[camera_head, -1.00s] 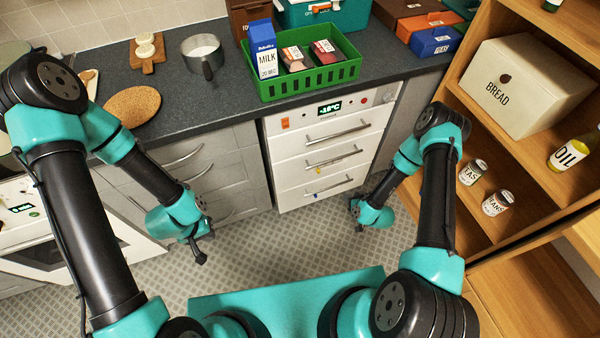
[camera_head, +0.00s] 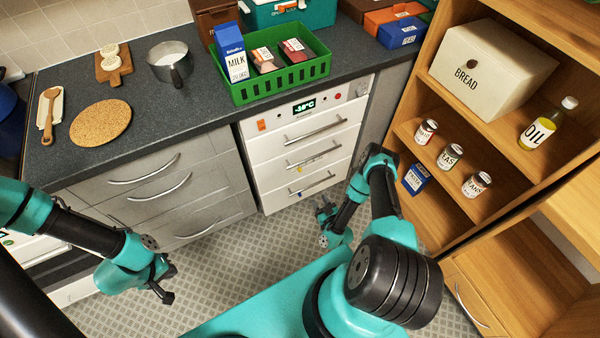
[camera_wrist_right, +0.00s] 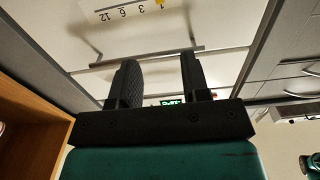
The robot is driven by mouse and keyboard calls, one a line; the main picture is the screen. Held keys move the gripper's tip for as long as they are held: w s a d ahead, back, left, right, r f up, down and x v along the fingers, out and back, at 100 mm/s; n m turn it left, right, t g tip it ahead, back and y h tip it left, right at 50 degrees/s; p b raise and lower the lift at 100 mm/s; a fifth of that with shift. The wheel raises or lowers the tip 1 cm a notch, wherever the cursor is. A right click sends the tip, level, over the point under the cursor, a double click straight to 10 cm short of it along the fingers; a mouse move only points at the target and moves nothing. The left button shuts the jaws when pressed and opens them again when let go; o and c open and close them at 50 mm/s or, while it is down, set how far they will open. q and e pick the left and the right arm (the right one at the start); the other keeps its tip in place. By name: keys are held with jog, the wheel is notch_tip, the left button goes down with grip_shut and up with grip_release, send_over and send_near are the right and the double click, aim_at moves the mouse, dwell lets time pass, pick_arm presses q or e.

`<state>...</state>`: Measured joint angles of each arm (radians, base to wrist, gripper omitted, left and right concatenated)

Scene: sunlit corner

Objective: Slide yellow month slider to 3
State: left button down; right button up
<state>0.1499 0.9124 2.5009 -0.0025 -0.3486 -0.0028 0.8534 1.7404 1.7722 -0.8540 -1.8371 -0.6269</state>
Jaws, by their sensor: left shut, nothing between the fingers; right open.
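The white freezer unit (camera_head: 295,150) has three drawers with bar handles and a lit display. A small yellow slider (camera_head: 309,160) shows near the middle drawer's handle. In the right wrist view, which looks upside down, the yellow slider (camera_wrist_right: 160,3) is at the top edge beside the 1 of a printed scale reading 1, 3, 6, 12 (camera_wrist_right: 124,13). My right gripper (camera_head: 322,208) is low in front of the drawers, apart from the slider; its fingers (camera_wrist_right: 158,75) are spread and empty. My left gripper (camera_head: 167,285) is shut and empty above the floor at left.
A wooden shelf (camera_head: 510,150) with cans, a blue box (camera_head: 416,179) and a bread bin (camera_head: 490,68) stands right of my right arm. Grey cabinets (camera_head: 160,185) stand left of the freezer. Tiled floor (camera_head: 225,265) is free between my grippers.

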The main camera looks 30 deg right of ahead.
aim_at(301, 170)
jog(key=w, duration=1.7)
jog(key=shift+w+d, duration=0.2)
jog(key=shift+d, duration=0.15)
grip_shut()
